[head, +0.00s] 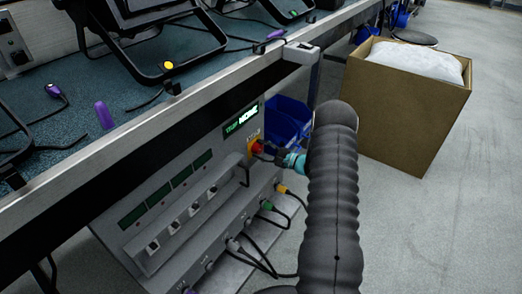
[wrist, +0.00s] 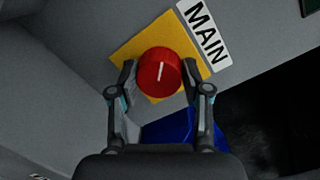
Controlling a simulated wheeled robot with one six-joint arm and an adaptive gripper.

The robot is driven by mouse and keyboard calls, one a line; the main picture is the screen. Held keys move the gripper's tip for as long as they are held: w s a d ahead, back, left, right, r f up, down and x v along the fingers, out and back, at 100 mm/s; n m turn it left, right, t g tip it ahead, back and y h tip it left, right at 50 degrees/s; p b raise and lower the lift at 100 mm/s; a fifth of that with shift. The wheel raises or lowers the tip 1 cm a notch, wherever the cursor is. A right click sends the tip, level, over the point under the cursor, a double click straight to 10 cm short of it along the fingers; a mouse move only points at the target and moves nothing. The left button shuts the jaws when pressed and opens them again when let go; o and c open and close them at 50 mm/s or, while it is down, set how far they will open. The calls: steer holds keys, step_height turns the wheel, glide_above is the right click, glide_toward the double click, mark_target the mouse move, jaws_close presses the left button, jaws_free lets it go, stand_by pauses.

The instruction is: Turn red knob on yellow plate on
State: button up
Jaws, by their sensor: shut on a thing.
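The red knob (wrist: 158,72) with a white pointer line sits on the yellow plate (wrist: 127,52), beside a label reading MAIN (wrist: 205,33). In the wrist view my gripper (wrist: 159,80) has one finger on each side of the knob, shut on it. The white line is close to upright in that view, tilted slightly right at the top. In the head view the red knob (head: 257,147) shows on the grey panel's right side, with my gripper (head: 272,156) reaching it from the right. My dark arm hides part of the area there.
The grey panel (head: 150,185) has several sockets and plugged cables below the knob. Above it is a bench (head: 150,90) with a metal edge and black lamps. Blue bins (head: 287,115) stand behind my gripper. A cardboard box (head: 410,110) stands on the floor to the right.

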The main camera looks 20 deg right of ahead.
steer(key=m+b, duration=0.1)
steer(key=m, duration=0.2)
steer(key=shift+m+b, duration=0.3)
steer(key=shift+m, duration=0.1)
steer(key=m, duration=0.4)
steer(key=shift+m+t+b, duration=0.3)
steer(key=shift+m+t, duration=0.1)
steer(key=m+t, duration=0.1)
steer(key=m, duration=0.4)
steer(key=m+p, duration=0.1)
steer(key=m, duration=0.4)
steer(key=shift+w+h, duration=0.1)
steer(key=shift+h, duration=0.3)
steer(key=shift+m+t, duration=0.3)
steer(key=shift+m, duration=0.1)
steer(key=o, duration=1.2)
steer(key=shift+c, duration=0.2)
steer(key=shift+f, duration=0.1)
